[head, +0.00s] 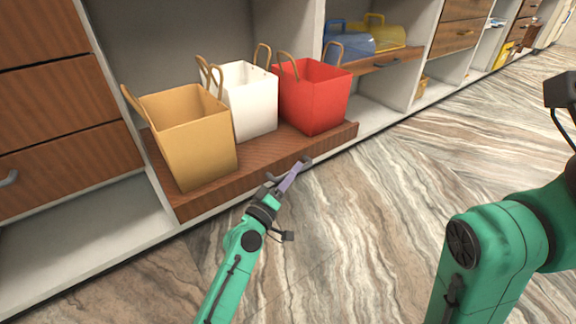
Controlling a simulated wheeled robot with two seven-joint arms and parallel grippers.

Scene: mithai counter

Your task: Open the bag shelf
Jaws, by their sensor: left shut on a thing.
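The bag shelf (232,190) is a brown wooden board low in the cabinet, sticking out past the cabinet front. It carries a tan bag (195,140), a white bag (251,102) and a red bag (315,97), all upright with looped handles. My left gripper (291,176) is at the shelf's front edge, shut on the dark shelf handle (304,161). The jaws cover part of the handle. My right arm shows at the right edge of the picture, but its fingertips are out of view.
Wooden drawers (65,165) with a grey handle are at the left. The striped floor (370,200) before the cabinet is clear.

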